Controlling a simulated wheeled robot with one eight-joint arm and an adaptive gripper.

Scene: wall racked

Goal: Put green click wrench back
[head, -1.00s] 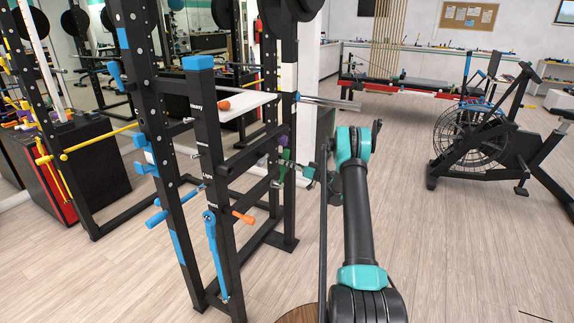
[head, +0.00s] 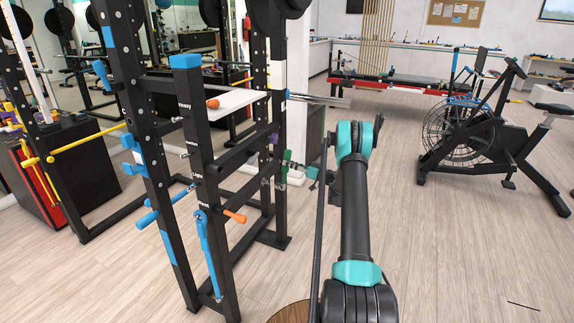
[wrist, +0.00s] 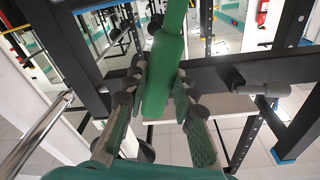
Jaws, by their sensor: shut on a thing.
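The green click wrench (wrist: 163,75) fills the middle of the wrist view, lying between the two fingers of my gripper (wrist: 159,92), which is shut on it. Its upper end runs out of the top of that view. In the head view a green part (head: 285,166) shows at the rack's far post, beside my gripper (head: 311,172); I cannot tell whether it is the wrench or a peg. My arm hides much of the gripper there. A blue wrench (head: 207,250) hangs along the near post, close to an orange peg (head: 235,216).
The black rack (head: 200,130) stands left of my arm, with a white shelf (head: 235,103) and crossbars between its posts. A blue peg (head: 147,219) and a yellow bar (head: 90,143) stick out leftward. An exercise bike (head: 480,140) stands at right; the floor between is clear.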

